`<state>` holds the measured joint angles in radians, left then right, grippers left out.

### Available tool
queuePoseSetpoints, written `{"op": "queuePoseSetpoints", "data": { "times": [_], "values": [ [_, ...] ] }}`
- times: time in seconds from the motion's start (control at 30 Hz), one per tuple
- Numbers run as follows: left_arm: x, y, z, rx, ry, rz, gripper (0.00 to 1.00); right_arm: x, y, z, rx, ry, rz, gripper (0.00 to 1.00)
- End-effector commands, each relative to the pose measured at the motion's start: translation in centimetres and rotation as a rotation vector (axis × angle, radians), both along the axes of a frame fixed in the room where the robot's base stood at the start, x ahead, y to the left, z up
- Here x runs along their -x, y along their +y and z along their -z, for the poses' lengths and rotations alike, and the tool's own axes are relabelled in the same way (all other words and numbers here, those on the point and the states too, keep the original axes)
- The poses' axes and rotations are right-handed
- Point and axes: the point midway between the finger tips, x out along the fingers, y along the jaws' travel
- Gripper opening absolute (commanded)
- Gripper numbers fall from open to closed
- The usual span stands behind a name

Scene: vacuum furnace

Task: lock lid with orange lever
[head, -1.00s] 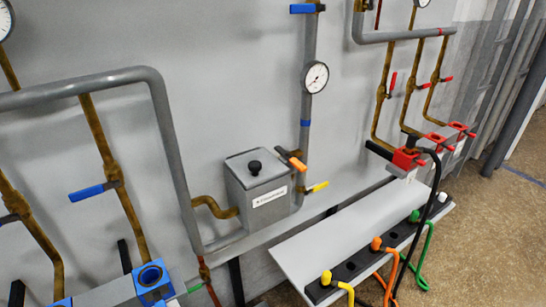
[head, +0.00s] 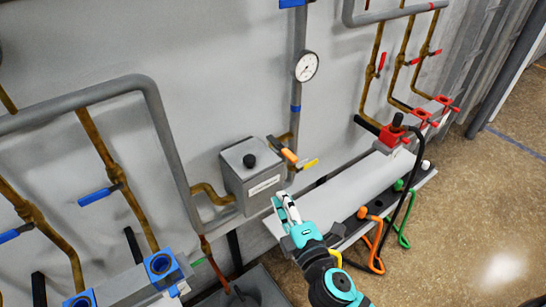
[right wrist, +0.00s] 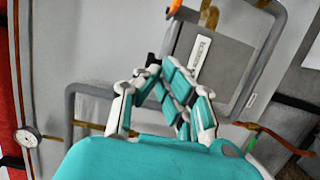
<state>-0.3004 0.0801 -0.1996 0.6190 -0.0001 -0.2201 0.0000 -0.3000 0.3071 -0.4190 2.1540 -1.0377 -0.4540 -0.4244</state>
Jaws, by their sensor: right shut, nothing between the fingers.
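The grey box (head: 255,178) has a lid with a black knob (head: 249,160) and a white label on its front. The lid looks seated on the box. The orange lever (head: 289,155) is on the pipe valve at the box's right edge, with a yellow lever (head: 310,164) just below it. My right gripper (head: 283,202) is shut and empty, in front of and below the box, apart from both levers. In the right wrist view the gripper (right wrist: 160,70) points toward the labelled box (right wrist: 208,50), and an orange tip (right wrist: 175,6) shows at the top. My left gripper is not in view.
A vertical pipe with a gauge (head: 306,67) rises behind the levers. A grey shelf (head: 350,190) lies to the right, with orange and green hooked hoses (head: 376,240) along its front. Red valve blocks (head: 392,138) stand at its far end. A large bent pipe (head: 165,130) stands left of the box.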

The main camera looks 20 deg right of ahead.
Motion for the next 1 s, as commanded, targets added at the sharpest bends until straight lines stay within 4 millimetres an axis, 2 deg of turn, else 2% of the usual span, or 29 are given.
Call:
{"op": "queuePoseSetpoints", "data": {
  "times": [0.33, 0.47, 0.57, 0.93, 1.0],
  "values": [
    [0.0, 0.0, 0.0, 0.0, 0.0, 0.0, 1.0, 0.0, 0.0, -0.2, 0.001, -0.004, 0.0, 0.0],
    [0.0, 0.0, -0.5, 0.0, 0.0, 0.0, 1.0, -0.9, 0.1, -0.4, 0.001, -0.005, 0.0, 0.0],
    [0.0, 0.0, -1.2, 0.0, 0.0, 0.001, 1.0, -2.3, 0.3, -0.6, 0.0, -0.006, 0.001, 0.0],
    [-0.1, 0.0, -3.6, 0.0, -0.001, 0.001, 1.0, -10.1, 1.1, -0.5, 0.0, -0.004, 0.0, 0.0],
    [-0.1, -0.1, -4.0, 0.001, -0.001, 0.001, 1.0, -10.4, -0.1, -0.4, 0.004, -0.001, 0.002, 0.0]
  ]
}}
